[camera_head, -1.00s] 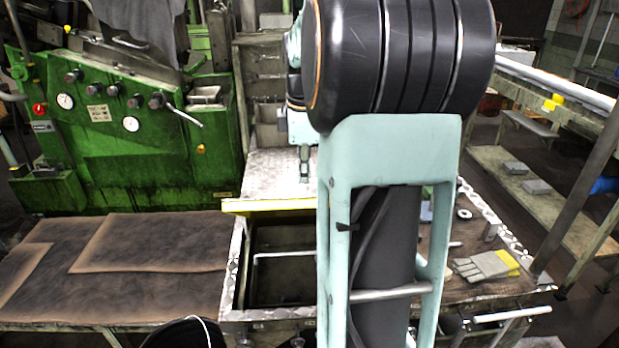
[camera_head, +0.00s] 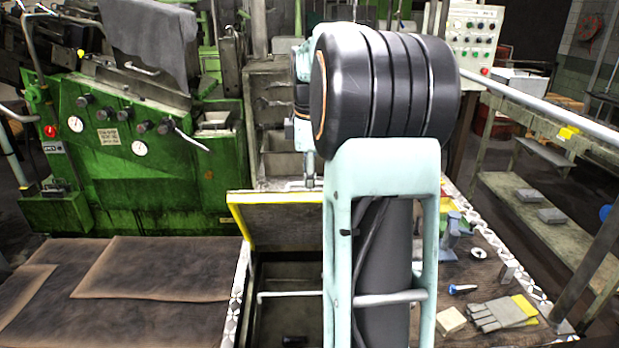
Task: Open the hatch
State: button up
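The hatch (camera_head: 280,222) is a metal lid with a yellow edge, tilted up over a dark opening. Its brownish underside faces me, and my arm covers its right part. A light bar, perhaps its handle (camera_head: 295,186), shows just above the top yellow edge. My gripper (camera_head: 310,180) points down behind that edge, at or very near the bar. It is small and its fingertips are partly hidden, so I cannot tell whether it is shut on the bar.
The open compartment (camera_head: 290,270) has a light rod (camera_head: 290,295) across it. A green machine (camera_head: 140,170) stands at left behind brown mats (camera_head: 150,270). Gloves (camera_head: 503,313), a block (camera_head: 451,321) and small tools lie on the bench at right. A long rail (camera_head: 540,105) runs at far right.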

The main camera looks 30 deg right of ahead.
dwell(0.6)
jog(key=shift+w+d+r, duration=0.1)
jog(key=shift+w+r, duration=0.05)
jog(key=w+d+r, duration=0.4)
jog(key=w+r, duration=0.3)
jog(key=r, duration=0.1)
jog(key=shift+w+d+p, duration=0.35)
jog(key=shift+w+p, duration=0.05)
dwell(0.6)
jog(key=shift+a+r, duration=0.1)
dwell(0.5)
